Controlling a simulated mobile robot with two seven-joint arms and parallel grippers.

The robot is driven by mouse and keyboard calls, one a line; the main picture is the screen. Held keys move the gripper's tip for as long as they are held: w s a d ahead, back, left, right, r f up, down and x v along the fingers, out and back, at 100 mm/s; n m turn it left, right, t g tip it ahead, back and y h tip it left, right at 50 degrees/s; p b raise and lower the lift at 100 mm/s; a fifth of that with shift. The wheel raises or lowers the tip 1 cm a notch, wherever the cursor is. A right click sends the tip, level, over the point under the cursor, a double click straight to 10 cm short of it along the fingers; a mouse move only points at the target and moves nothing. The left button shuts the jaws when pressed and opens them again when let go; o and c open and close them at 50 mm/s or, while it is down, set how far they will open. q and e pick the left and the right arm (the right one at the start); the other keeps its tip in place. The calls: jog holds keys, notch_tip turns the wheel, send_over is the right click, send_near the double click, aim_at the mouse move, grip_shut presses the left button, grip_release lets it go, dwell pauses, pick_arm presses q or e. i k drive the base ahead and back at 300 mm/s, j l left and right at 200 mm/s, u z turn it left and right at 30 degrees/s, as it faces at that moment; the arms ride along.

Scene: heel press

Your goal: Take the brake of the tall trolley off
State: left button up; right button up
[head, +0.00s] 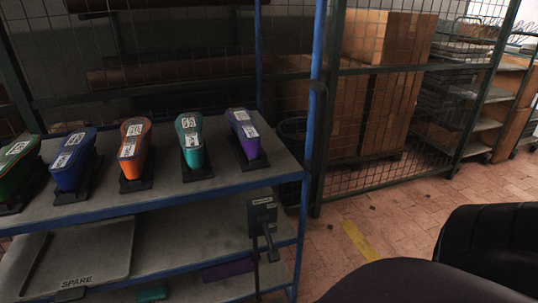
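A tall blue-framed rack (311,130) with grey shelves fills the left and middle of the head view. It may be the tall trolley; its foot is out of view, so I see no castors or brake pedal. Neither of my grippers is in view.
Several coloured shoe-shaped pieces, such as the orange one (134,146), stand on the upper shelf. A grey tray marked SPARE (90,255) lies below. A mesh cage (400,110) with cartons stands behind. Brick floor (385,215) is open to the right.

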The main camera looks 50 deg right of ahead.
aim_at(273, 256)
jog(key=k+l+u, duration=0.1)
jog(key=l+u, duration=0.2)
jog(key=k+l+u, duration=0.15)
jog(key=l+u, duration=0.15)
jog(key=l, duration=0.15)
jog(key=k+l+u, duration=0.15)
jog(key=l+u, duration=0.2)
jog(key=u, duration=0.15)
jog(key=k+l+u, duration=0.15)
jog(key=u, duration=0.35)
jog(key=k+l+u, duration=0.25)
jog(key=u, duration=0.25)
jog(key=k+l+u, duration=0.15)
jog(key=k+u, duration=0.15)
jog(key=u, duration=0.2)
jog(key=k+l+u, duration=0.15)
jog(key=k+u, duration=0.55)
jog(key=k+l, duration=0.15)
jog(key=k, duration=0.65)
jog(key=k+l+z, duration=0.1)
jog(key=k+z, duration=0.2)
jog(key=k+l+z, duration=0.25)
jog(key=k, duration=0.2)
jog(key=k+l+z, duration=0.15)
jog(key=k+l, duration=0.25)
jog(key=k+l+z, duration=0.15)
jog(key=k+l, duration=0.25)
jog(key=l, duration=0.2)
